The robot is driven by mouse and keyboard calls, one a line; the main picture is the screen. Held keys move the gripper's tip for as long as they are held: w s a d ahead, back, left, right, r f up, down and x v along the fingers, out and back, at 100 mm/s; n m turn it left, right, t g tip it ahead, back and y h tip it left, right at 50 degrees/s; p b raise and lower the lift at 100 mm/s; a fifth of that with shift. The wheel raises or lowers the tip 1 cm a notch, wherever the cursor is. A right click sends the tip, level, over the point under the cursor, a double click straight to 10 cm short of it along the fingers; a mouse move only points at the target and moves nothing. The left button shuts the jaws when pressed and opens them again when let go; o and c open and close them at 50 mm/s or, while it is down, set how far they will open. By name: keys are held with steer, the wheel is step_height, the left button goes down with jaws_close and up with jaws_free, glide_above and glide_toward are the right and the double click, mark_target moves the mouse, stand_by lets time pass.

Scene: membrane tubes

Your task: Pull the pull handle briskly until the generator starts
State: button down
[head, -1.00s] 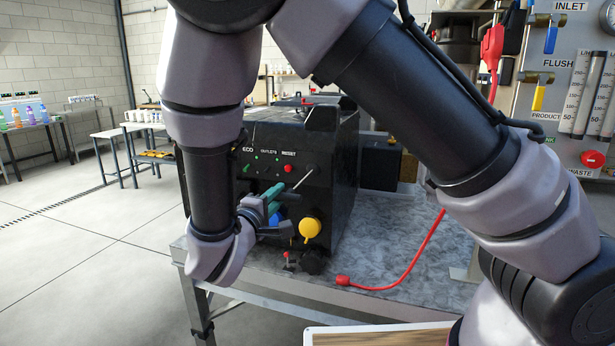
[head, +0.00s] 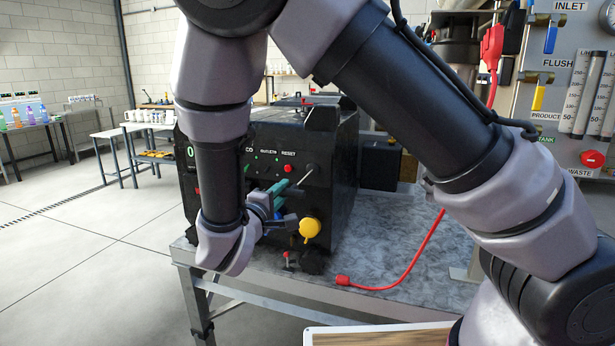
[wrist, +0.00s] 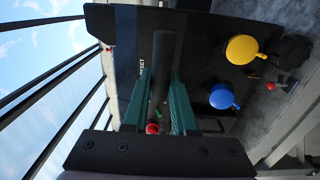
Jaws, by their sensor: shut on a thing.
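The black generator (head: 335,190) stands on the grey table, with green lights and a red reset button (head: 287,168) on its front. My gripper (head: 281,190) is in front of this panel, its green fingers shut on the pull handle. In the wrist view the pull handle (wrist: 164,65) is a dark bar between the two green fingers (wrist: 165,108). In the head view the fingers and arm mostly hide the handle. A short thin grey line (head: 306,177) runs from near the fingers to the panel.
A yellow knob (head: 310,228) and a blue knob (wrist: 221,96) sit close to my gripper on the generator front. A red cable (head: 400,277) lies on the table (head: 385,240) to the right. Open floor lies to the left.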

steer(key=x, duration=1.2)
steer(key=shift+w+f, duration=0.1)
steer(key=shift+w, duration=0.15)
steer(key=shift+c, duration=2)
jaws_free()
steer(key=v, duration=0.9)
steer(key=shift+d, duration=0.1)
